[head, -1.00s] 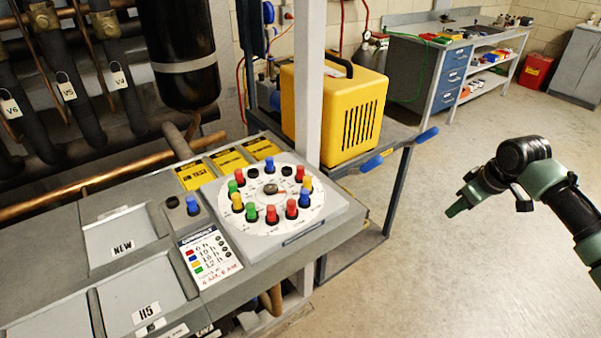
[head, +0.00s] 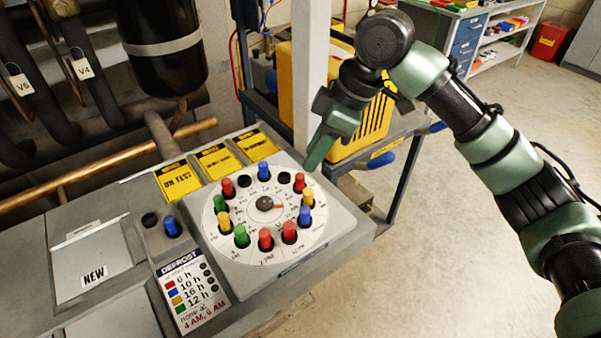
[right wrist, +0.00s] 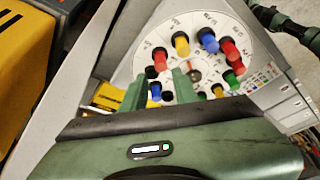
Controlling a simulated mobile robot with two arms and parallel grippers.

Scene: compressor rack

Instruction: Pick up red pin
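Several red pins stand upright in the round white dial (head: 265,222) among blue, yellow and green ones. One red pin (head: 299,182) is at the dial's back right; two more are at the front (head: 289,232) (head: 265,239), and another at the back left (head: 228,187). My right gripper (head: 312,164) hangs just behind and above the back-right red pin, apart from it. In the right wrist view its two green fingers (right wrist: 160,73) are spread with nothing held, and that red pin (right wrist: 158,58) shows just beyond their tips. My left gripper is not seen.
The dial sits on a raised grey panel. Black empty sockets (head: 284,178) lie between pins, and a dark knob (head: 265,203) is at the centre. A single blue pin (head: 171,226) stands left. A grey post (head: 310,70) and yellow machine (head: 292,100) are close behind the gripper.

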